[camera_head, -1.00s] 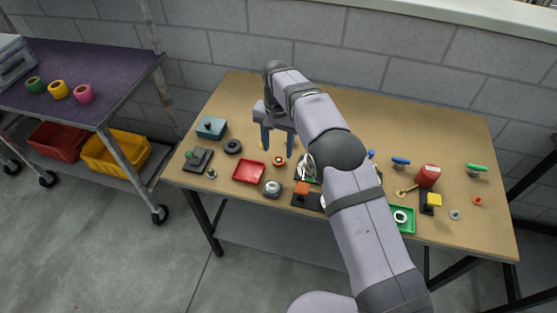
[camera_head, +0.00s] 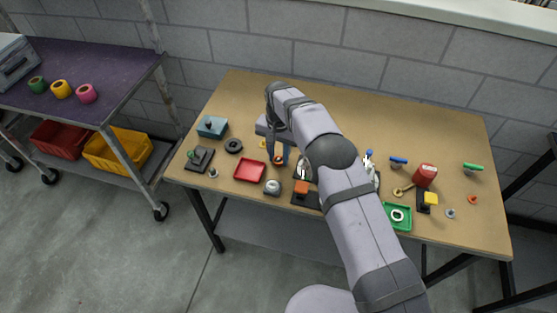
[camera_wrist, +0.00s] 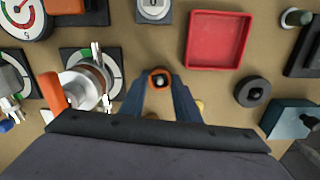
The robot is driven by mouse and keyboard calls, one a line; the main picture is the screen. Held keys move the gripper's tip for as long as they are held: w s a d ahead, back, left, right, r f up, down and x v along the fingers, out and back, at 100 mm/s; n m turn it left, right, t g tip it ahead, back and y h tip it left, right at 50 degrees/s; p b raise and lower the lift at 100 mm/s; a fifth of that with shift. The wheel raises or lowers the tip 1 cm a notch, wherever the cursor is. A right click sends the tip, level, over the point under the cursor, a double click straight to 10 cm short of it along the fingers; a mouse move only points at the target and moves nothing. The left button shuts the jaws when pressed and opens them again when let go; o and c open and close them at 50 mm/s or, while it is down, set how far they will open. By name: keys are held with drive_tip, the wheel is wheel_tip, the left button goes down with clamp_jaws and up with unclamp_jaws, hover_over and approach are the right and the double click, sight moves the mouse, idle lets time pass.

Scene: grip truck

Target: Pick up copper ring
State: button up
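A small orange-copper ring (camera_wrist: 152,74) lies on the tabletop with a grey round piece in its middle. It also shows in the head view (camera_head: 279,161), partly hidden by a finger. My gripper (camera_wrist: 159,85) points down at it, with one blue finger on each side of the ring. The fingers look open, with a narrow gap at each side; I cannot tell whether either one touches.
A red tray (camera_wrist: 218,40) and a black ring (camera_wrist: 253,92) lie to the right in the wrist view. A metal cylinder with a brown band (camera_wrist: 84,91) stands close at left. A green tray (camera_head: 398,224) is at the bench's front. The bench's back strip is clear.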

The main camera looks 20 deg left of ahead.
drive_tip(key=c, duration=0.5)
drive_tip(key=shift+o, duration=0.2)
drive_tip(key=shift+r, duration=0.15)
